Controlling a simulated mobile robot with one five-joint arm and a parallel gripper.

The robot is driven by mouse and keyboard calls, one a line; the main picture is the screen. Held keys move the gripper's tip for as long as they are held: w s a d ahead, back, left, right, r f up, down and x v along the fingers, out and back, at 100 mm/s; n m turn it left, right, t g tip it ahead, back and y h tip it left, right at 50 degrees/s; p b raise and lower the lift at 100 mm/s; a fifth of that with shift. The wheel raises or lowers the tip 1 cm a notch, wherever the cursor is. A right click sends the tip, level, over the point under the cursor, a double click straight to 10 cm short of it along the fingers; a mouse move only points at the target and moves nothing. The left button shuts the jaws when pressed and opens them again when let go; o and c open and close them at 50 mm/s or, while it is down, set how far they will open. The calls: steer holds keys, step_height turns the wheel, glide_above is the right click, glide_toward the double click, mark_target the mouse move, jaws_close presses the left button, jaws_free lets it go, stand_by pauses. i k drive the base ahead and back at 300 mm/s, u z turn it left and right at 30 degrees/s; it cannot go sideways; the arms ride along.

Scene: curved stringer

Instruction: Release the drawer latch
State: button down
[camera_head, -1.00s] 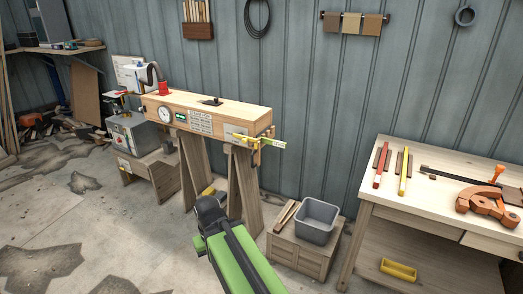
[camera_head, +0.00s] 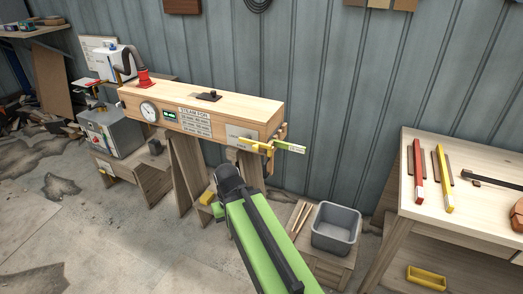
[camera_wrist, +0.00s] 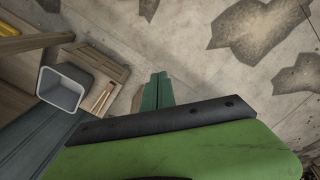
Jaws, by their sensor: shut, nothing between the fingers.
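The workbench (camera_head: 413,188) stands at the right, and the wooden drawer front (camera_head: 490,248) under its top is partly cut off by the frame edge. I cannot make out a latch on it. My green and black arm reaches forward in the head view, left of the bench, its dark end low in front of the trestles and well apart from the drawer. In the wrist view my gripper (camera_wrist: 158,76) has its two dark green fingers together, empty, above the concrete floor. The drawer front is not clear in the wrist view.
A wooden steam box (camera_head: 235,106) with a yellow handle (camera_head: 256,146) rests on trestles. A grey bin (camera_head: 336,229) stands on a crate, also in the wrist view (camera_wrist: 62,88). Red (camera_head: 418,172) and yellow (camera_head: 444,178) clamps lie on the bench.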

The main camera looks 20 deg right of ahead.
mark_target(247, 139)
steer(key=u, duration=0.2)
steer(key=i, duration=0.95)
steer(key=u, duration=0.15)
